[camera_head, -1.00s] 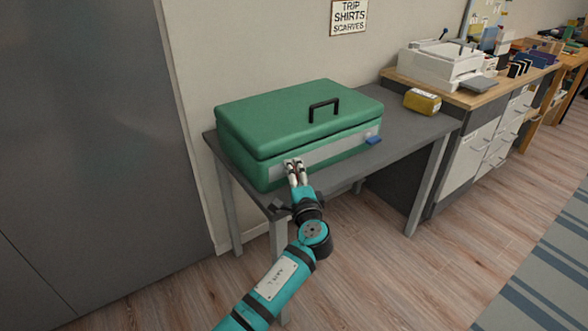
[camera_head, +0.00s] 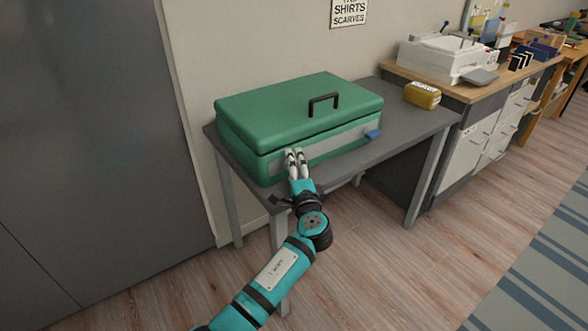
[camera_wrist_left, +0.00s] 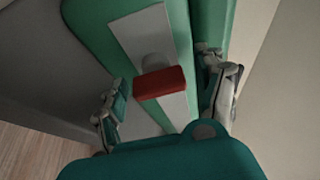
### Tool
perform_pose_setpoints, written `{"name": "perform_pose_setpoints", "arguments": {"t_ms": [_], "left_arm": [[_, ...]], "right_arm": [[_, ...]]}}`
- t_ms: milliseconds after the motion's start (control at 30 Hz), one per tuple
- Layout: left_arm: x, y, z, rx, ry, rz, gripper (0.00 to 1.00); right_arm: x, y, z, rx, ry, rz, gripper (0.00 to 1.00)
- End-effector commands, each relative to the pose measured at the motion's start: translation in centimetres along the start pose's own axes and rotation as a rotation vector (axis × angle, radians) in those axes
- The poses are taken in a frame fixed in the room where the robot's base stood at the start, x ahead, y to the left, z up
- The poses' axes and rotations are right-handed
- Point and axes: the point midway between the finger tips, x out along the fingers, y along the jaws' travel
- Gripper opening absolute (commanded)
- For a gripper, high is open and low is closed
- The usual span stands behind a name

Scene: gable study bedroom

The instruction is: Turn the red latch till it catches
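The green case (camera_head: 290,105) lies on the grey table with its lid down and a dark seam along the front. The red latch (camera_wrist_left: 159,83) is a short bar on a round grey boss on the case's pale front strip. It lies crosswise to the strip in the left wrist view. My left gripper (camera_head: 295,154) is at the left part of the case front. In the wrist view its fingers (camera_wrist_left: 166,98) stand apart on either side of the red latch, with gaps showing. The gripper hides the latch in the head view. My right gripper is not in view.
A blue latch (camera_head: 373,134) sits at the right end of the case front. A black handle (camera_head: 323,100) stands on the lid. A yellow box (camera_head: 422,95) is on the table (camera_head: 400,130) to the right. A wall is behind the case.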

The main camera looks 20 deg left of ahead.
Motion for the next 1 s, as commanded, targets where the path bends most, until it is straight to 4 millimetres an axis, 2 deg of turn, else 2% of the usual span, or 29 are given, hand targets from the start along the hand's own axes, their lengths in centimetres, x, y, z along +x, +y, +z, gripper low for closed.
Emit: {"name": "perform_pose_setpoints", "arguments": {"t_ms": [233, 367, 800, 1000], "left_arm": [[-0.1, 0.1, 0.0, -0.001, 0.0, 0.003, 0.73], [-1.0, 0.2, -0.1, -0.002, 0.002, 0.002, 0.73], [-9.6, 0.2, 0.0, -0.003, 0.001, 0.004, 0.73], [-11.7, 0.1, 0.0, 0.0, 0.0, 0.002, 0.73]], "right_arm": [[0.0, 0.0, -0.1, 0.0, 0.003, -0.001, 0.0], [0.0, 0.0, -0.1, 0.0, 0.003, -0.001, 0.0], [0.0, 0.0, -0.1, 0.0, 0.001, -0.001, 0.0], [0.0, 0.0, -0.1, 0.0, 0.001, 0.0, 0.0]]}}
